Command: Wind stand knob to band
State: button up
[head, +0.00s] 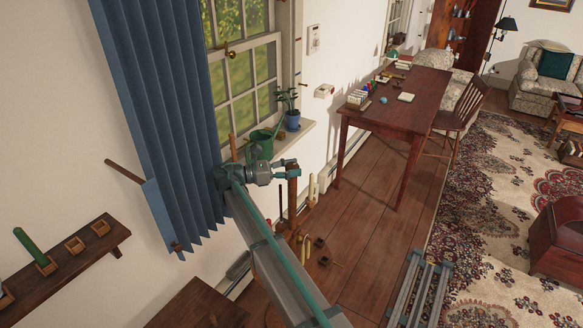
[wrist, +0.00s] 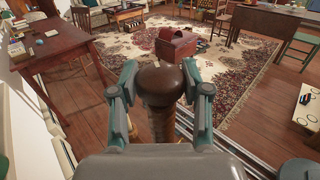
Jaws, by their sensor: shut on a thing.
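The stand knob (wrist: 162,86) is a dark brown, rounded knob in the middle of the wrist view. A brown, ridged wooden shaft (wrist: 163,125) runs down below it. My gripper (wrist: 162,92) is shut on the knob, with one teal-and-grey finger on each side of it. In the head view my gripper (head: 290,168) is at the top of an upright brown stand post (head: 292,196), to the right of the window. My gripper partly covers the knob there. I cannot make out the band in either view.
A green watering can (head: 261,146) and a plant in a blue pot (head: 292,122) stand close behind my gripper at the windowsill. A blue curtain (head: 170,110) hangs to the left. Cream rods (head: 311,188) stand beside the post. A wooden desk (head: 400,90) stands farther back.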

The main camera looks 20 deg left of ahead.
jog(key=shift+d, duration=0.1)
dwell(0.3)
jog(key=o, duration=1.2)
jog(key=shift+c, duration=0.2)
jog(key=shift+r, duration=0.1)
notch_tip(320, 180, up, 10)
jog(key=shift+f, duration=0.1)
